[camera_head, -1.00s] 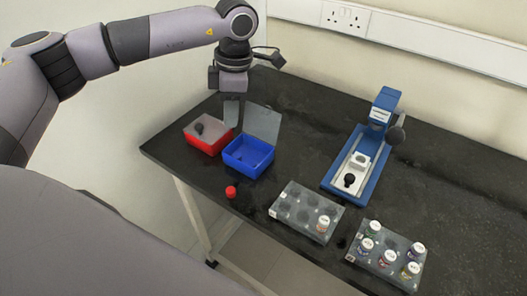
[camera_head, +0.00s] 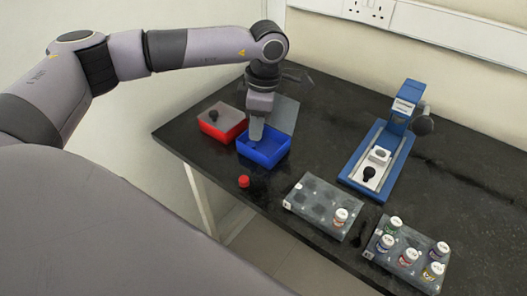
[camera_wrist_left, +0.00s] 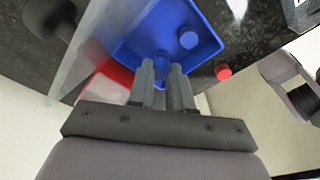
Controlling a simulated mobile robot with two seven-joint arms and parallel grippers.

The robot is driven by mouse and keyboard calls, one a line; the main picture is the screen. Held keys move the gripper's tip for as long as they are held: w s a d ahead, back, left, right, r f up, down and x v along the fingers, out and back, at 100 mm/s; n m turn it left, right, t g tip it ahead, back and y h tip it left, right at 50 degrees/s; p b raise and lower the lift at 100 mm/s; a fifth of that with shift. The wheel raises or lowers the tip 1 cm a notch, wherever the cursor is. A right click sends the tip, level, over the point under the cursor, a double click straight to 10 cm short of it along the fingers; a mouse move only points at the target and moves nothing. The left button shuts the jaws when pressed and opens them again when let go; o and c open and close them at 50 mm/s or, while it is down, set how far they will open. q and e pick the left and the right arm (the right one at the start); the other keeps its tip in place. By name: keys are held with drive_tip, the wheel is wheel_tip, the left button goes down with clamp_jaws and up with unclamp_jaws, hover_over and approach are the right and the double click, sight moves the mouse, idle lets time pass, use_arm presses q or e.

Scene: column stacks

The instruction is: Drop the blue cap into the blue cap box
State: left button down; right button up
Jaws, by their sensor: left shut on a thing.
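The blue cap box (camera_head: 277,158) stands open near the table's left edge, its clear lid (camera_head: 285,113) raised behind it. My left gripper (camera_head: 256,138) points down into the box opening. In the left wrist view, the gripper (camera_wrist_left: 161,68) is shut on a blue cap (camera_wrist_left: 161,56), mostly hidden between the fingertips and hard to tell from the blue box (camera_wrist_left: 205,20) behind. Another blue cap (camera_wrist_left: 188,39) lies on the box floor beside the fingers. My right gripper is not in view.
A red box (camera_head: 228,133) with a black-knobbed clear lid stands left of the blue box. A red cap (camera_head: 243,181) lies in front. Two clear racks (camera_head: 310,209) (camera_head: 377,254) with vials and a blue device (camera_head: 397,140) stand to the right.

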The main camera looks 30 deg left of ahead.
sight(261, 148)
use_arm(q)
drive_tip(key=c, duration=1)
unclamp_jaws()
drive_tip(key=shift+o, duration=0.2)
wheel_tip(261, 148, up, 7)
drive_tip(key=shift+w+d, duration=0.2)
drive_tip(key=shift+d, duration=0.2)
